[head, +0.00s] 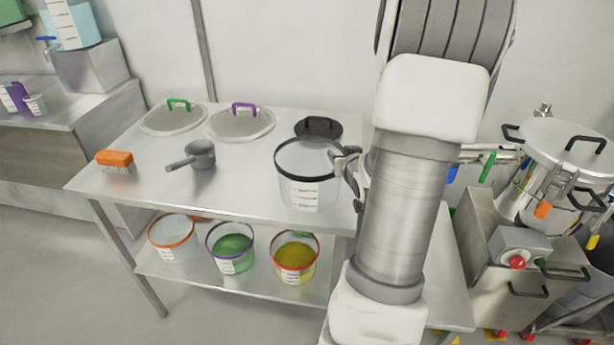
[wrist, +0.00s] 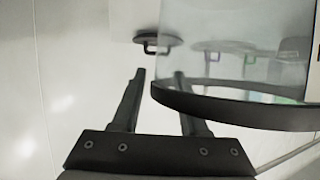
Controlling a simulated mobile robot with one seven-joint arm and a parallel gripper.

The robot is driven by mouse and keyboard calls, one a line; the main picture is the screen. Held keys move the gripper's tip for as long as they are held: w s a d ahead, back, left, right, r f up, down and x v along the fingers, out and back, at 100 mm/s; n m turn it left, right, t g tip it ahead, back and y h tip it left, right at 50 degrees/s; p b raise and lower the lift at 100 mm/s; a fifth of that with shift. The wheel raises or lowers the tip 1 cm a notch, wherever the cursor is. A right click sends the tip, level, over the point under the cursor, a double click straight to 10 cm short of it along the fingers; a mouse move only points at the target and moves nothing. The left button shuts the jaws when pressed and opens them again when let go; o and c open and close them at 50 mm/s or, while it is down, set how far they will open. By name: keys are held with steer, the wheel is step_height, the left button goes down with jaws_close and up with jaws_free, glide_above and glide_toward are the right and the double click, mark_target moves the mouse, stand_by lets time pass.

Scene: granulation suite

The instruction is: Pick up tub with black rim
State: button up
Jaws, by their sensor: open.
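The tub with black rim (head: 312,192) is a clear, empty-looking tub with a white label, upright on the steel table. In the wrist view its clear wall and black rim (wrist: 240,110) fill the right side. My gripper (head: 347,163) is at the right side of the tub, level with its rim, and partly hidden by my arm. In the wrist view my gripper (wrist: 159,74) is open, and the near edge of the rim shows between its two dark fingers. I cannot tell whether a finger touches the tub.
The steel table (head: 150,184) also bears a grey scoop (head: 201,155), an orange brush (head: 115,160) and lids with green (head: 172,121), purple (head: 240,124) and black (head: 318,127) handles. Orange-, purple- and red-rimmed tubs stand on the shelf below. A steel vessel (head: 560,150) stands at right.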

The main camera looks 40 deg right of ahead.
stand_by(0.3)
jaws_close()
steer(key=shift+f, duration=0.1)
stand_by(1.2)
